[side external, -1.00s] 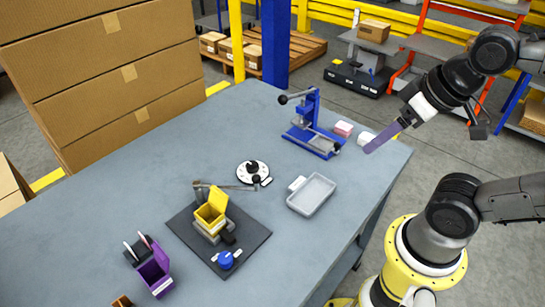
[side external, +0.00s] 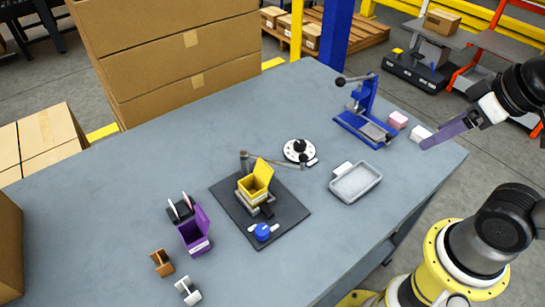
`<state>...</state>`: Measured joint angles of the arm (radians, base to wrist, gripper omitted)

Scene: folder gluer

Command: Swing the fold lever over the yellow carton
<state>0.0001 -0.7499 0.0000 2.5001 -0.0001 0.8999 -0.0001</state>
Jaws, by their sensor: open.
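The yellow carton (side external: 255,184) stands with its lid flap up in a grey holder on a black base plate (side external: 285,222). The fold lever (side external: 275,162) is a thin grey rod. It runs from an upright post at the plate's back left to the right, behind the carton, and its far end is near a round white dial. It does not lie over the carton. My gripper (side external: 426,146), with purple fingers, is open and empty at the table's right edge, well apart from the lever and carton. The gap between its fingers is hard to see.
A blue knob (side external: 263,232) sits at the plate's front. The white dial (side external: 299,150), a grey tray (side external: 356,182) and a blue press (side external: 366,118) stand between lever and gripper. Pink (side external: 398,120) and white (side external: 420,133) blocks are near my fingers. A purple box (side external: 196,233) stands left.

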